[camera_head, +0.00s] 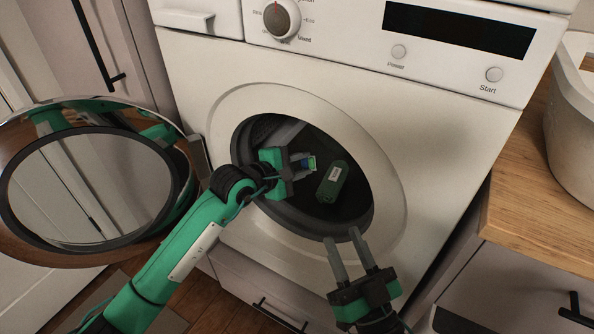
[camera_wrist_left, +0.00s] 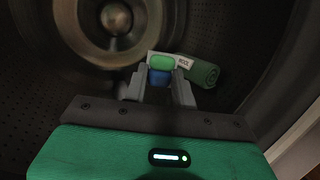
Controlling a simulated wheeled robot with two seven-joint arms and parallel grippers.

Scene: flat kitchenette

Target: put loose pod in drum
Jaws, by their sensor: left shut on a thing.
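The washing machine drum (camera_head: 265,128) is open, its round door swung out to the left. My left gripper (camera_head: 309,162) reaches through the opening and is shut on a small green and blue pod (camera_head: 311,164). In the left wrist view the pod (camera_wrist_left: 160,66) sits between the fingertips (camera_wrist_left: 159,83), inside the drum (camera_wrist_left: 70,80). My right gripper (camera_head: 346,237) is outside, in front of the lower rim of the opening. Its two fingers are apart with nothing between them.
A dark green rolled cloth with a white label (camera_head: 332,182) lies in the drum, right of the pod. The open door (camera_head: 90,185) stands at left. A wooden counter (camera_head: 530,200) with a pale basin (camera_head: 572,120) is at right.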

